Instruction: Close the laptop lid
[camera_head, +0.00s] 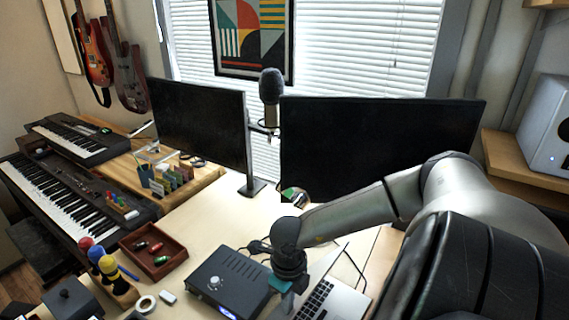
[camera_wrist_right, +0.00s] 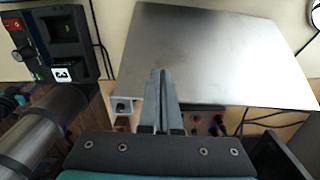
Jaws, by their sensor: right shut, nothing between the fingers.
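The silver laptop (camera_head: 345,300) sits at the front of the desk in the head view, its black keyboard showing. Its lid (camera_head: 322,268) stands up from the base, seen nearly edge-on, partly hidden by my right wrist. In the right wrist view a plain silver panel, which looks like the lid's outer face (camera_wrist_right: 215,50), fills the upper middle. My right gripper (camera_wrist_right: 162,75) is shut and empty, its fingertips in front of this panel; I cannot tell whether they touch it. My left gripper is not in view.
A black box with a lit display (camera_head: 228,285) stands left of the laptop, with cables behind it. Two monitors (camera_head: 370,145) and a microphone (camera_head: 270,95) stand behind. The middle desk is clear.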

